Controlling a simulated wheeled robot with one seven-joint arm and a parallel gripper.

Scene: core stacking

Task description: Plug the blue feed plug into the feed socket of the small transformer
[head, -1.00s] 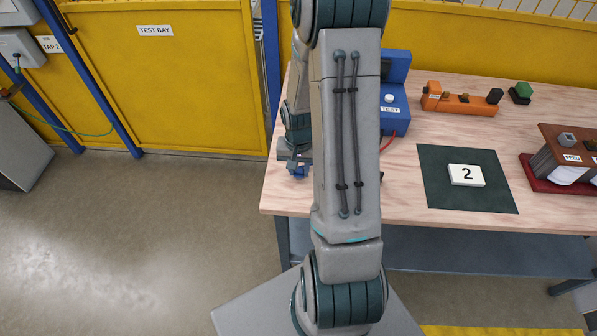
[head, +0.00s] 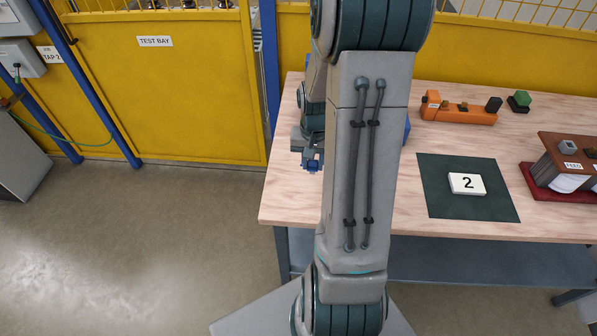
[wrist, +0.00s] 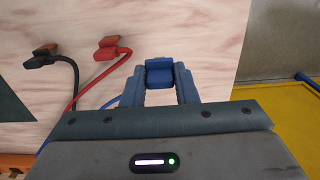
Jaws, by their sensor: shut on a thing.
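My gripper (head: 312,162) is over the left end of the workbench, partly hidden by my arm in the head view. In the wrist view, my gripper (wrist: 159,82) is shut on the blue feed plug (wrist: 159,72), which sits between the two fingers. A blue cable (wrist: 112,102) shows beside the left finger. The small transformer (head: 573,150) stands at the right edge of the head view, partly cut off. A grey feed socket (head: 567,147) is on its brown top, above a FEED label (head: 573,166). The plug is far from the socket.
A dark green mat (head: 440,205) holds a white "2" block (head: 467,183). An orange block (head: 455,111) and a green-topped piece (head: 520,101) stand behind. My arm hides the bench's middle left.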

